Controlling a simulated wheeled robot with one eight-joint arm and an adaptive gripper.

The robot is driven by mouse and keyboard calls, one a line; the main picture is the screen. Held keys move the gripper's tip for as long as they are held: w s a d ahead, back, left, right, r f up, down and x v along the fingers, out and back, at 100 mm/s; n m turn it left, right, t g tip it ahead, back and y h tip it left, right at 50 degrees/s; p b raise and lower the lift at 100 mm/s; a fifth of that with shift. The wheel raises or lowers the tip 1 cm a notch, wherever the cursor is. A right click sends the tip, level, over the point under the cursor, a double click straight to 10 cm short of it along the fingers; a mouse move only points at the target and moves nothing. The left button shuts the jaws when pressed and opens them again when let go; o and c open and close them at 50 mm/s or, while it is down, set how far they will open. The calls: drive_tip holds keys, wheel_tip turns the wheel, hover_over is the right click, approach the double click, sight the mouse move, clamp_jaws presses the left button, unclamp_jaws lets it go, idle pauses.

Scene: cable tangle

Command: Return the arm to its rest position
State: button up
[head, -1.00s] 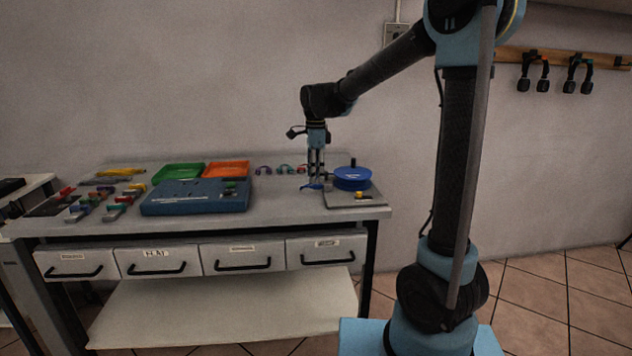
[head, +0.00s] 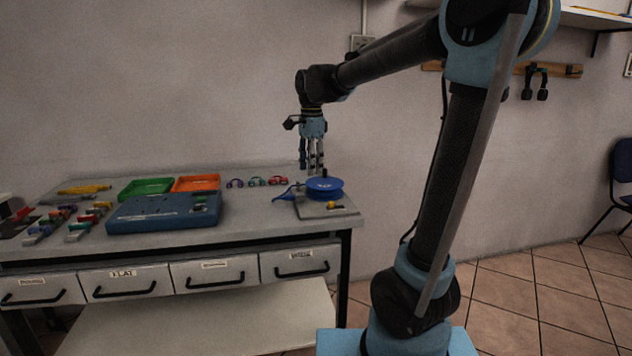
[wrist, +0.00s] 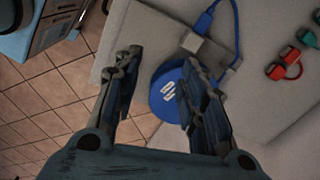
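My gripper (head: 312,165) hangs above the right end of the workbench, over the blue cable reel. In the wrist view its two fingers (wrist: 155,95) stand apart with nothing between them. The blue reel (head: 325,190) rests on a grey plate (head: 322,210) near the bench's right edge. In the wrist view the reel (wrist: 167,95) lies below the fingers, partly hidden by the right finger. A blue cable (wrist: 236,30) runs beside the reel and ends in a blue plug.
A green tray (head: 147,187), an orange tray (head: 196,183) and a blue case (head: 165,213) stand on the bench (head: 260,222). Small coiled cables (head: 257,182) lie near the wall. Labelled drawers (head: 215,271) sit below.

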drive_tip(key=s+d+f+n+t, duration=0.1)
drive_tip(key=s+d+f+n, duration=1.1)
drive_tip(key=s+d+f, duration=0.8)
drive_tip(key=s+d, duration=0.2)
drive_tip(key=s, duration=0.1)
drive_tip(key=shift+s+n+t, duration=0.35)
drive_tip(key=shift+n+t, duration=0.05)
drive_tip(key=shift+d, duration=0.1)
